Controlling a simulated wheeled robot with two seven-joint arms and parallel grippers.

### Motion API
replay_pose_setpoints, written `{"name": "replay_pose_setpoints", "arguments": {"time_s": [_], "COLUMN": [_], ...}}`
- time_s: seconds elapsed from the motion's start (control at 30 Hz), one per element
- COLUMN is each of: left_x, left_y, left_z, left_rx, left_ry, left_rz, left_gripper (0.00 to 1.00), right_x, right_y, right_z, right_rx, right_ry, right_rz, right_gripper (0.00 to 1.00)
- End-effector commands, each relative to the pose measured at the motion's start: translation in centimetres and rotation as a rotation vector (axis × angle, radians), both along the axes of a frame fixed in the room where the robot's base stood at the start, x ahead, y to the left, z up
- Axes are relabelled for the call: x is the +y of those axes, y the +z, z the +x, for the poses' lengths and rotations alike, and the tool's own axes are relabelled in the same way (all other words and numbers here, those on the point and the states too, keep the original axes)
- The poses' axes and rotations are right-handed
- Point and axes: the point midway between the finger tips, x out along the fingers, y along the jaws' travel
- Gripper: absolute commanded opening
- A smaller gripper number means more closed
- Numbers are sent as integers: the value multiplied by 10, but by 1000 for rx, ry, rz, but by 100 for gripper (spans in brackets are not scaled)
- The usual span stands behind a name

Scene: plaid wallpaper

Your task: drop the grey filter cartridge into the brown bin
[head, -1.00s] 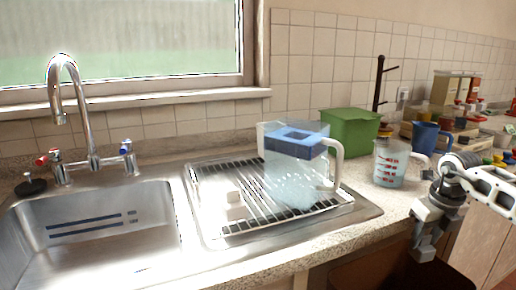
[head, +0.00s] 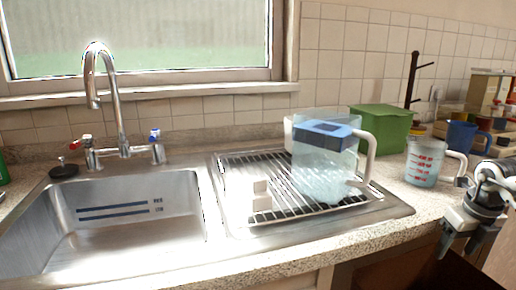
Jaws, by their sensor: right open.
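A small pale block, which looks like the grey filter cartridge (head: 262,196), rests on the left part of the wire drying rack beside the sink, washed out by glare. A clear pitcher with a blue top (head: 322,165) stands on the rack to its right. A brown surface below the counter front, possibly the brown bin (head: 385,268), shows at the lower right; its rim and inside are not clear. My right gripper (head: 463,245) is open and empty at the counter's front edge on the far right, fingers down, well away from the cartridge. My left gripper is out of view.
The steel sink (head: 140,215) with its tall tap (head: 118,110) is at the left. A green box (head: 381,130), a measuring jug (head: 424,162) and a blue mug (head: 462,137) stand right of the pitcher. The counter's front strip (head: 300,247) is clear.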

Motion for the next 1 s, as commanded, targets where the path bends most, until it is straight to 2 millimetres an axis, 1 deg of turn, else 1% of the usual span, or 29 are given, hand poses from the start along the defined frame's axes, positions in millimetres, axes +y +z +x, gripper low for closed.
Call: {"name": "replay_pose_setpoints", "arguments": {"time_s": [0.17,0.4,0.5,0.6,0.7,0.8,1.0], "left_x": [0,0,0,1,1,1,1], "left_y": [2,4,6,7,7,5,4], "left_z": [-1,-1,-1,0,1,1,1], "left_rx": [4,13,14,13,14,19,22], "left_ry": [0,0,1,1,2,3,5], "left_rz": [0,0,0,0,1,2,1], "left_gripper": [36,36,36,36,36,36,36], "right_x": [-1,-1,-1,-1,-1,-1,-1], "right_y": [33,92,114,131,143,150,153], "right_z": [-4,-12,-16,-19,-21,-22,-23], "right_rx": [-7,-8,-6,-6,-5,-3,-2], "right_ry": [-1,0,0,0,0,0,0], "right_rz": [-1,0,1,1,1,0,0], "right_gripper": [64,64,64,64,64,64,64]}}
